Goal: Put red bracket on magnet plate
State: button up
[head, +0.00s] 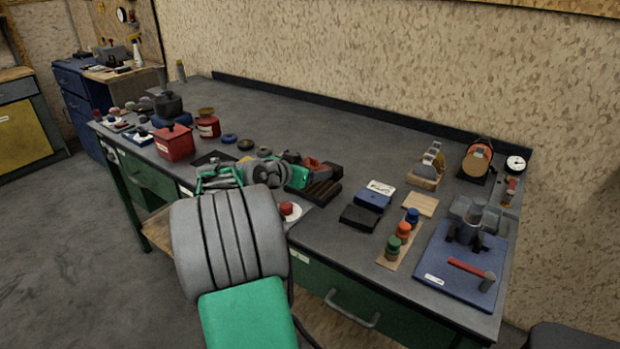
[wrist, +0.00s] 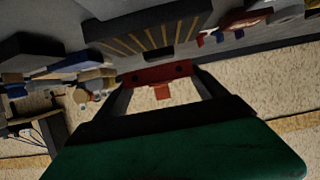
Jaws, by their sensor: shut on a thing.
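My gripper (wrist: 160,82) is shut on the red bracket (wrist: 155,73), which spans between its two dark fingers in the wrist view. In the head view my gripper (head: 304,172) is over the bench, with the red bracket (head: 319,166) at its far end, partly hidden. A dark striped block (wrist: 140,36), which looks like the magnet plate, is just beyond the bracket in the wrist view. In the head view this dark plate (head: 322,193) is on the bench beside and below my gripper. I cannot tell whether the bracket touches it.
A blue box (head: 373,201) and a black box (head: 360,218) are to the right of the plate. A red box (head: 175,143) and several small parts are to the left. A blue board with a clamp (head: 465,262) is at the right end. The back middle of the bench is clear.

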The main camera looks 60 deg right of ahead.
jog(key=shift+w+d+f, duration=0.1)
jog(key=shift+f, duration=1.7)
jog(key=o, duration=1.6)
jog(key=shift+c, duration=0.2)
